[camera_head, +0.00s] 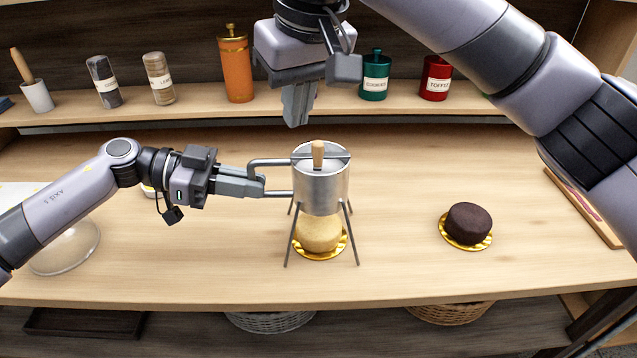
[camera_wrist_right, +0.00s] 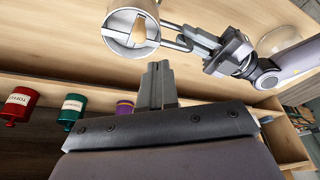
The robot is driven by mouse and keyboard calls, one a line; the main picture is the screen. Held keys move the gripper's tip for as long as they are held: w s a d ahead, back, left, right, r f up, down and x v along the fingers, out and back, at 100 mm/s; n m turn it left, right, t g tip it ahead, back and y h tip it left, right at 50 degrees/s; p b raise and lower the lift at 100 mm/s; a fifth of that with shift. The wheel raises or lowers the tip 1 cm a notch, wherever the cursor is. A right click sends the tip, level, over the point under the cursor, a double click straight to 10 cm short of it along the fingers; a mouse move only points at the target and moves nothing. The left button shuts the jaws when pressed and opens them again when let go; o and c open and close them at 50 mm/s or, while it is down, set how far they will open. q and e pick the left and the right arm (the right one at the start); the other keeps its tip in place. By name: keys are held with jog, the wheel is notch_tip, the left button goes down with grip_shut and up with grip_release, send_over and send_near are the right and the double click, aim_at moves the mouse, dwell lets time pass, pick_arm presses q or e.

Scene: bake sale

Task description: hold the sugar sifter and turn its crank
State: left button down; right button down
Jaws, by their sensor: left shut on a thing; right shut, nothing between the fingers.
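The sugar sifter (camera_head: 322,188) is a silver metal cylinder on thin legs, standing upright on the table over a round pale cake on a gold board (camera_head: 320,238). Its crank has a wooden knob (camera_head: 318,154) on top; the knob also shows in the right wrist view (camera_wrist_right: 140,32). My left gripper (camera_head: 262,184) is shut on the sifter's side handle (camera_head: 272,163). My right gripper (camera_head: 297,105) is shut and empty, above and behind the sifter, apart from the knob. It also shows in the right wrist view (camera_wrist_right: 158,85).
A chocolate cake (camera_head: 468,222) on a gold board sits to the right. A back shelf holds an orange canister (camera_head: 236,68), a green jar (camera_head: 374,76), a red jar (camera_head: 436,78) and spice jars. A clear dome (camera_head: 66,248) stands at left. The table between sifter and chocolate cake is clear.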

jog(key=s+d, duration=0.2)
jog(key=d, duration=0.4)
jog(key=shift+d, duration=0.25)
dwell(0.4)
jog(key=shift+s+f, duration=0.1)
notch_tip(320, 180, down, 3)
jog(key=shift+f, duration=0.2)
dwell(0.5)
jog(key=shift+a, duration=0.15)
jog(key=shift+s+a, duration=0.4)
jog(key=shift+a, duration=0.3)
